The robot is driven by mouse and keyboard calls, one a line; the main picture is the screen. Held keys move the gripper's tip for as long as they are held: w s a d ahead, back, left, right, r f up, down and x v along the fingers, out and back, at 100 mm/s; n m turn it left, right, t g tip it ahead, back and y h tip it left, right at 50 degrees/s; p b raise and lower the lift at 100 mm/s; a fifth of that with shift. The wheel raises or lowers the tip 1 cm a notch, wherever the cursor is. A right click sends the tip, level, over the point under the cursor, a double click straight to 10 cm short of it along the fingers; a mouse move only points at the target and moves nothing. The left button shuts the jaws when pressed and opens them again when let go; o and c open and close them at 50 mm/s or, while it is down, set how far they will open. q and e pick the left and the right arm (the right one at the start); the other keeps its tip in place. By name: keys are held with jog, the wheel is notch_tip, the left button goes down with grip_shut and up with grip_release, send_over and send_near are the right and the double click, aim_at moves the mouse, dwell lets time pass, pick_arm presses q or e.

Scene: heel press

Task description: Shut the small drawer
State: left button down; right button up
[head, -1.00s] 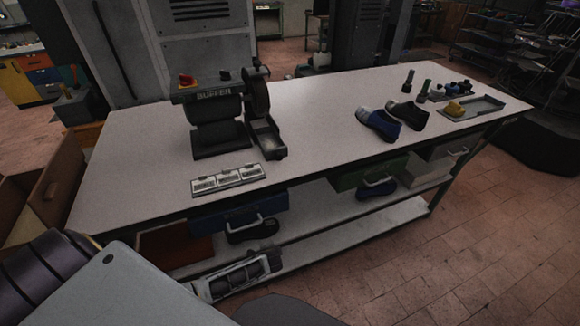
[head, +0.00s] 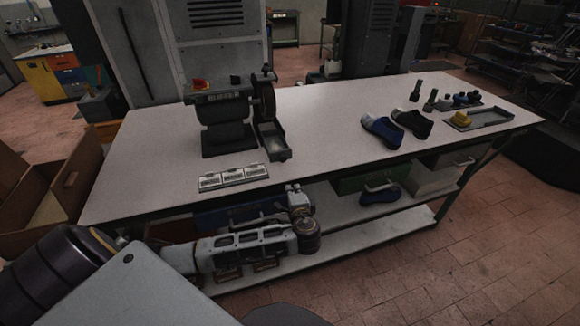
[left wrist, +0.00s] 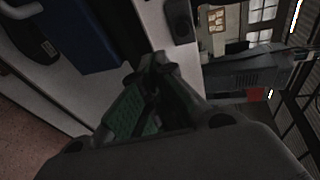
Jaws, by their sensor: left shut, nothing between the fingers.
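Under the bench hang a blue drawer (head: 215,217) at the left and a green drawer (head: 352,183) with a pale handle at the right. A reddish-brown drawer or box (head: 170,231) shows at the far left. I cannot tell for certain which is the small drawer. My left arm (head: 240,248) crosses in front of the blue drawer and hides much of its front. In the left wrist view my left gripper (left wrist: 155,68) is shut and empty, with green-padded fingers. The blue drawer (left wrist: 95,35) is beside it, apart from the fingertips. My right gripper is not in view.
The bench top (head: 310,130) carries a buffing machine (head: 225,120), label cards (head: 233,178), shoes (head: 382,132) and a grey tray (head: 490,117). A lower shelf (head: 370,235) lies under the drawers. An open cardboard box (head: 75,185) stands at the left.

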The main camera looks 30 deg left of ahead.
aim_at(288, 171)
pick_arm(q)
jog(key=r, duration=0.2)
jog(key=shift+s+d+r, duration=0.25)
jog(key=shift+s+r, duration=0.05)
jog(key=shift+r, duration=0.05)
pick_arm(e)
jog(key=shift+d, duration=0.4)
pick_arm(q)
jog(key=x, duration=0.4)
jog(key=r+p+x, duration=0.1)
jog(key=x, duration=0.3)
jog(key=p+x, duration=0.1)
jog(key=x, duration=0.3)
jog(key=shift+w+a+r, duration=0.15)
jog(key=shift+w, duration=0.05)
jog(key=shift+w+a+p, duration=0.35)
jog(key=shift+w+a, duration=0.15)
jog(key=shift+w, duration=0.1)
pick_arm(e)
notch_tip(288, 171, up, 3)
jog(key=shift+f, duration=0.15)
pick_arm(q)
jog(key=shift+a, duration=0.1)
